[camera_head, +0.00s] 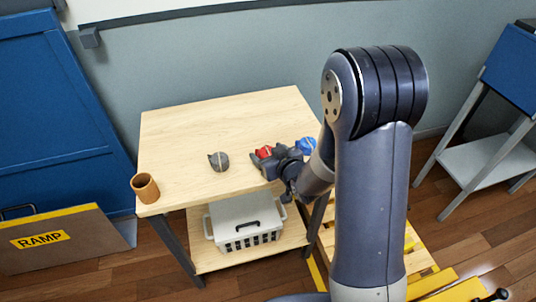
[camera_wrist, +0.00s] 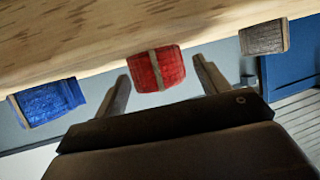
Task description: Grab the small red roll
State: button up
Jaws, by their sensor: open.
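The small red roll (camera_wrist: 156,68) has a tan band around it and lies on the light wooden table (camera_wrist: 90,35). In the head view the red roll (camera_head: 264,152) is partly hidden by my gripper and arm. My gripper (camera_wrist: 160,85) is open, with one finger on each side of the red roll in the wrist view. The roll appears just beyond or between the fingertips; I cannot tell if they touch it. In the head view my gripper (camera_head: 262,163) is low over the table's right part.
A grey roll (camera_head: 218,161) lies left of the red one and a blue roll (camera_head: 306,146) right of it. A brown cup (camera_head: 145,188) stands at the table's left corner. A grey basket (camera_head: 245,222) sits on the lower shelf. The table's back left is clear.

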jog(key=shift+x, duration=1.25)
jog(key=shift+c, duration=0.3)
jog(key=c, duration=1)
